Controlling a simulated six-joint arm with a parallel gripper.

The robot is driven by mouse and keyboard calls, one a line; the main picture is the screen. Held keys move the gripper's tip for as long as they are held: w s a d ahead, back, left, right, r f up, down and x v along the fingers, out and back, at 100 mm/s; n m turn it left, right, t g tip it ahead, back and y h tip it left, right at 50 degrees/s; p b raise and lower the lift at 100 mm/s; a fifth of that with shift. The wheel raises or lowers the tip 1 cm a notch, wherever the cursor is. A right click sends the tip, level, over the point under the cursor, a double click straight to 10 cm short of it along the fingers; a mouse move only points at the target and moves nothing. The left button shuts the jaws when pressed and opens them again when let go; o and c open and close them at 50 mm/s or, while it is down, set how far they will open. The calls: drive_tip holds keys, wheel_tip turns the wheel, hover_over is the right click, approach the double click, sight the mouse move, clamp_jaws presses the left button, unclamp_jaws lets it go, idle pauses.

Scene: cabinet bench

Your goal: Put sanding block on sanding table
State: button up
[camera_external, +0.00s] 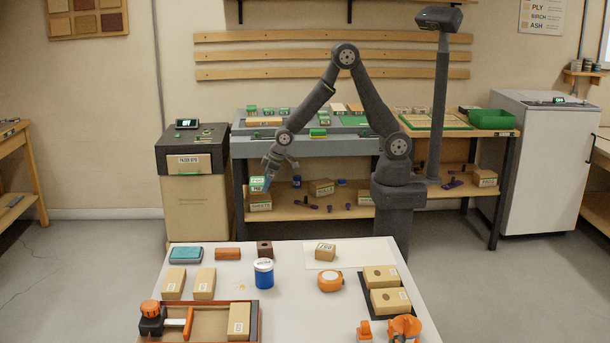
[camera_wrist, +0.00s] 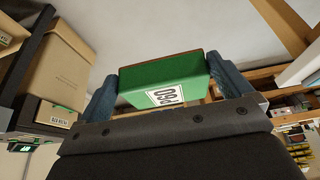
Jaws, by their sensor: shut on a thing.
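My gripper (camera_external: 264,175) is shut on a green sanding block with a brown edge (camera_wrist: 165,84). The white label on the block reads upside down in the wrist view, apparently P60. In the external view the held block (camera_external: 258,184) hangs in the air in front of the left end of the grey-topped bench, lower than its top. Both dark blue fingers are on the block's sides in the wrist view. The grey bench (camera_external: 300,146) has several small green blocks and pads on top. I cannot tell for sure which surface is the sanding table.
A filter bin (camera_external: 195,190) stands left of the bench. The bench's lower shelf (camera_external: 330,208) holds cardboard boxes and small dark pieces. A white table (camera_external: 215,275) in front holds boxes, a blue tin, orange tools and a tray. A white cabinet (camera_external: 550,165) stands at right.

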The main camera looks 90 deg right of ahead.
drive_tip(key=s+a+r+n+g+y, duration=0.1)
drive_tip(key=s+a+r+n, duration=0.3)
drive_tip(key=a, duration=0.6)
drive_tip(key=s+a+n+y, duration=0.1)
drive_tip(key=s+a+n, duration=0.2)
drive_tip(key=s+a, duration=0.5)
drive_tip(key=s+a+r+n+g+y, duration=0.25)
drive_tip(key=s+a+n, duration=0.35)
drive_tip(key=s+a, duration=0.8)
drive_tip(key=shift+n+t, duration=0.3)
drive_tip(key=shift+t, duration=0.05)
drive_tip(key=s+a+f, duration=0.2)
drive_tip(key=a, duration=0.1)
drive_tip(key=s+a+f, duration=0.2)
drive_tip(key=a, duration=0.1)
drive_tip(key=s+a+f, duration=0.2)
drive_tip(key=a, duration=0.1)
drive_tip(key=shift+a+f, duration=0.2)
drive_tip(key=shift+f, duration=0.1)
drive_tip(key=shift+a+f, duration=0.15)
drive_tip(key=shift+a, duration=0.05)
drive_tip(key=shift+f, duration=2)
